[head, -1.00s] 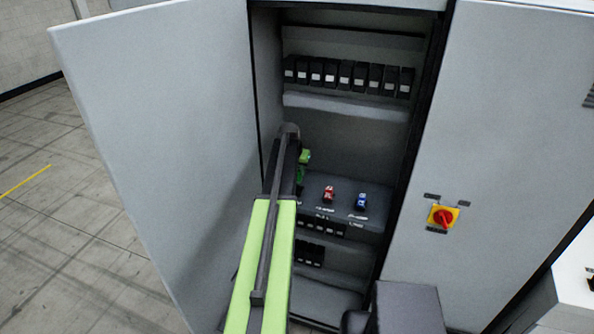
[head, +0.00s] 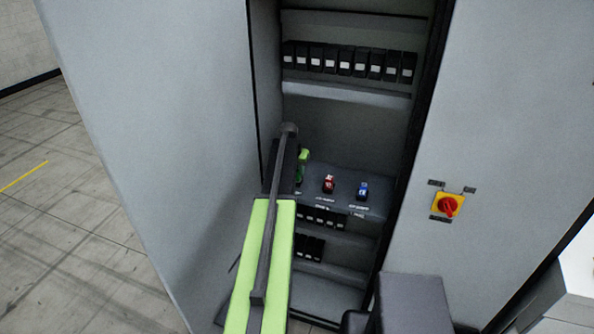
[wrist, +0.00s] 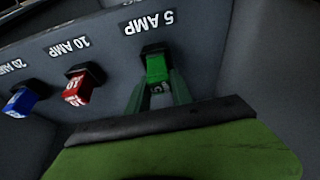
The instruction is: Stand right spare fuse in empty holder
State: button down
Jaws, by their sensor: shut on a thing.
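A green fuse (wrist: 157,68) stands at the dark holder labelled 5 AMP (wrist: 155,48) on the cabinet shelf. My gripper (wrist: 160,90) has its two green fingers on either side of this fuse and is shut on it. Whether the fuse is fully seated cannot be told. In the head view my arm partly hides this spot, and some green (head: 303,157) shows beside the arm's end. A red fuse (wrist: 82,84) stands in the 10 AMP holder and a blue fuse (wrist: 21,101) in the 20 AMP holder. They also show in the head view, red (head: 328,184) and blue (head: 362,189).
The open cabinet door (head: 150,130) stands close to the left of my arm. A row of black modules (head: 345,61) sits above the shelf, with more black modules (head: 310,247) below. A red rotary switch (head: 448,206) is on the right door.

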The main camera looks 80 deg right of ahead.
jog(key=shift+f+b, duration=0.45)
jog(key=c, duration=1.1)
grip_release()
jog(key=shift+o, duration=0.2)
jog(key=shift+r, duration=0.1)
jog(key=p+v, duration=1.1)
jog(key=v, duration=0.1)
jog(key=b+x, duration=1.1)
jog(key=x, duration=0.1)
jog(key=shift+f, duration=0.35)
jog(key=shift+r+p, duration=0.3)
jog(key=shift+r, duration=0.25)
